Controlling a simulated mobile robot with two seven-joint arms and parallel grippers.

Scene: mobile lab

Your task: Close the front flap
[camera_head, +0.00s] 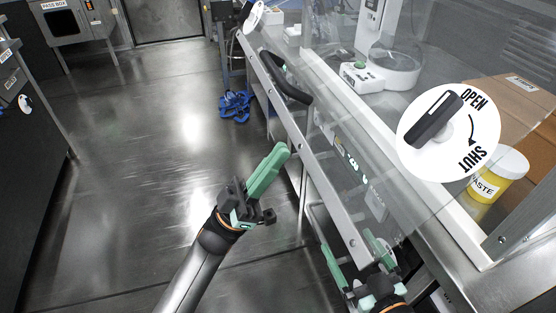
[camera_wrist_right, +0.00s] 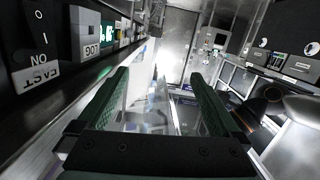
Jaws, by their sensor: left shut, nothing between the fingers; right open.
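The front flap is a clear panel with a metal edge strip (camera_head: 318,172) and a black handle (camera_head: 287,80). It stands out from the bench front, swung open, with its strip running diagonally across the head view. My left gripper (camera_head: 279,153) is shut and empty, left of the strip and below the handle, over the floor. My right gripper (camera_head: 356,254) is open at the strip's near end, which appears between its fingers. In the right wrist view, a clear edge (camera_wrist_right: 153,112) shows between the fingers. I cannot tell whether they touch it.
A round OPEN/SHUT latch label with a black knob (camera_head: 436,119) is at the right. Inside the bench are a white device (camera_head: 362,76), a yellow waste jar (camera_head: 497,175) and a cardboard box (camera_head: 510,105). Blue material (camera_head: 235,104) lies on the floor. The floor at left is clear.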

